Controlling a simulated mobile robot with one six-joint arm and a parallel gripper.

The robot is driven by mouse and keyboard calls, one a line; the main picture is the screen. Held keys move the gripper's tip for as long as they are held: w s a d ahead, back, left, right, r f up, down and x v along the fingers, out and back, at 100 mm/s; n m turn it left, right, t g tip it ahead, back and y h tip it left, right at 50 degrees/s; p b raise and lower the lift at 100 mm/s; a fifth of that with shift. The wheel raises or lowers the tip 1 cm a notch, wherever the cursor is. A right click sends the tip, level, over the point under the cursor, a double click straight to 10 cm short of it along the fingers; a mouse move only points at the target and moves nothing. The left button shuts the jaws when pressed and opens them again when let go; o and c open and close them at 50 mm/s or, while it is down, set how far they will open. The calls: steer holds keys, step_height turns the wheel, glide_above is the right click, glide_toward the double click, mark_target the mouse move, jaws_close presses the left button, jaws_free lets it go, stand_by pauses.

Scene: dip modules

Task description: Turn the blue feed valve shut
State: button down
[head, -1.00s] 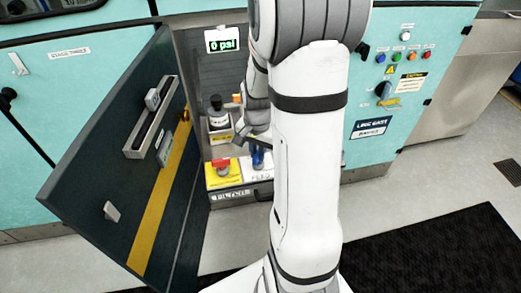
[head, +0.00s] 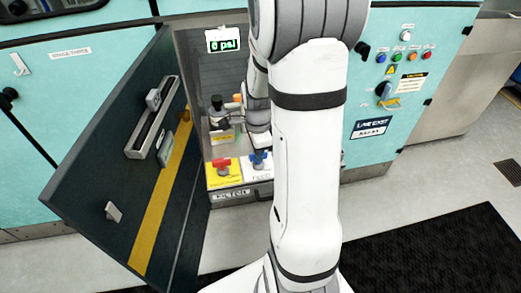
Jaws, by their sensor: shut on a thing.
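The blue feed valve (head: 260,159) stands on a white plate at the right of the open cabinet's floor. Its handle is in plain view below my wrist, and no finger appears to be on it. The fingers' contact with the bottle is too small to see clearly.
A red valve (head: 223,167) sits on a yellow plate left of the blue one. The cabinet door (head: 110,165) hangs open at left. An orange-topped item (head: 237,97) is beside the bottle. My arm hides the cabinet's right side.

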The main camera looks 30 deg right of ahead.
steer(key=shift+s+f+m, duration=0.15)
steer(key=shift+s+m, duration=0.1)
steer(key=shift+m, duration=0.35)
steer(key=c, duration=1.4)
jaws_free()
steer(key=shift+w+r, duration=0.1)
steer(key=shift+r, duration=0.25)
step_height(320, 180, up, 7)
steer(key=shift+r+p, duration=0.15)
steer(key=shift+p, duration=0.5)
steer(key=s+a+r+n+t+p, duration=0.1)
steer(key=s+a+r+n+p, duration=0.3)
steer(key=r+n, duration=0.4)
steer(key=s+a+r+n+t+p, duration=0.1)
steer(key=s+a+r+n+p, duration=0.3)
steer(key=n, duration=0.9)
steer(key=s+a+r, duration=0.3)
steer(key=s+r, duration=0.1)
steer(key=r, duration=0.1)
steer(key=shift+a+r+n+t, duration=0.15)
steer(key=shift+r+n+t, duration=0.1)
steer(key=shift+n+t, duration=0.05)
